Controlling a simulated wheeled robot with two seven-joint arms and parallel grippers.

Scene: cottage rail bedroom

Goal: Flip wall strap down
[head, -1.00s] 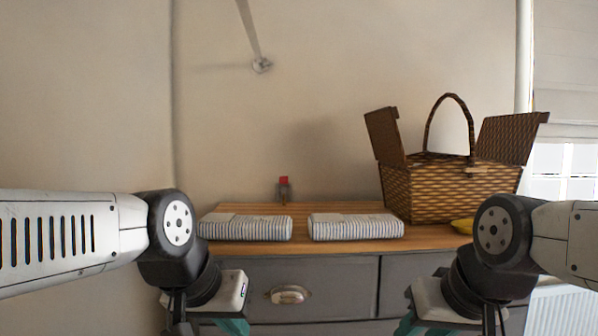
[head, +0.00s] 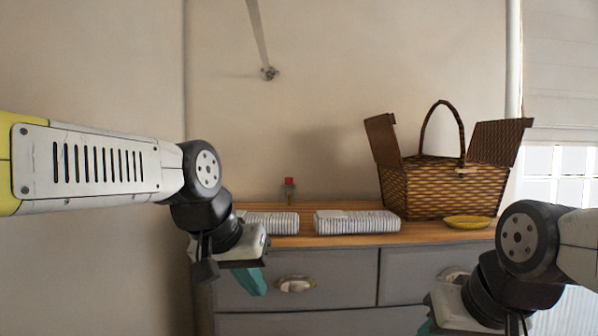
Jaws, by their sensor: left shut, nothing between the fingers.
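The wall strap appears to be the thin grey bar (head: 258,35) on the back wall. It runs up from a small round mount and leaves the top of the picture, so its upper end is hidden. My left gripper (head: 252,283) points downward in front of the dresser, below and apart from the strap. Its teal fingers are shut and empty. My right gripper (head: 427,326) is at the bottom edge, in front of the dresser's right part. Only a bit of its teal finger shows.
A grey dresser (head: 338,280) with a wooden top stands against the wall. On it are two striped folded cloths (head: 357,222), a small red-topped item (head: 289,184), an open wicker basket (head: 445,191) and a yellow dish (head: 467,222). The wall around the strap is clear.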

